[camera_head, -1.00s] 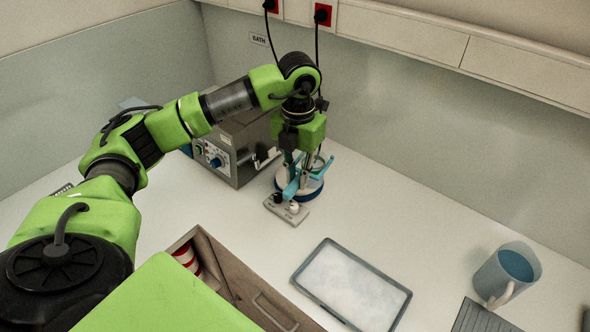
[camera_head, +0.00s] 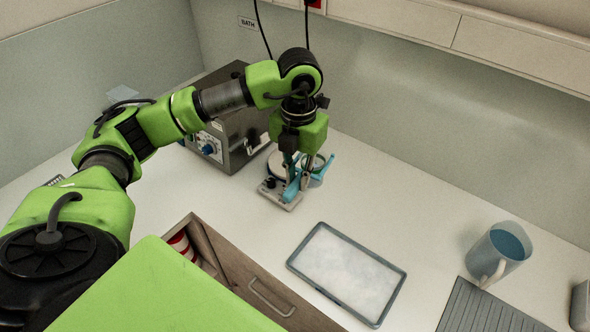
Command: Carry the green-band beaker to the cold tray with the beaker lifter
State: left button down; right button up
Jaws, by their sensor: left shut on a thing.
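My left gripper (camera_head: 300,172) points down over the stirrer plate at the back of the bench. It is shut on the light-blue beaker lifter (camera_head: 317,174), whose blue parts show below and beside the fingers. The green-band beaker cannot be made out clearly; the gripper and lifter cover that spot, so I cannot tell whether the lifter holds it. The cold tray (camera_head: 292,262), dark-rimmed with a frosty white inside, lies flat on the bench to the front right of the gripper. My right gripper is not in view.
A grey bath unit (camera_head: 232,140) stands just left of the gripper. An open wooden drawer (camera_head: 235,262) with red-and-white items is at the front. A blue-filled jug (camera_head: 492,262) and a grey ribbed mat (camera_head: 485,312) are at the right. The bench between gripper and tray is clear.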

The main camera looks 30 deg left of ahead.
pick_arm(q)
jog(key=shift+s+d, duration=0.25)
jog(key=shift+d, duration=0.15)
jog(key=shift+s+d+f, duration=0.2)
jog(key=shift+s+d, duration=0.55)
jog(key=shift+d, duration=0.35)
jog(key=shift+s+d+f, duration=0.15)
jog(key=shift+s+d, duration=0.6)
jog(key=shift+d, duration=0.3)
jog(key=shift+s+d, duration=0.1)
jog(key=s+d+f+b, duration=0.2)
jog(key=s+d, duration=0.7)
jog(key=d, duration=0.3)
jog(key=shift+d, duration=0.3)
dwell(0.4)
jog(key=shift+f, duration=0.2)
jog(key=shift+f+b, duration=2.15)
jog(key=shift+b, duration=0.45)
jog(key=shift+f, duration=0.15)
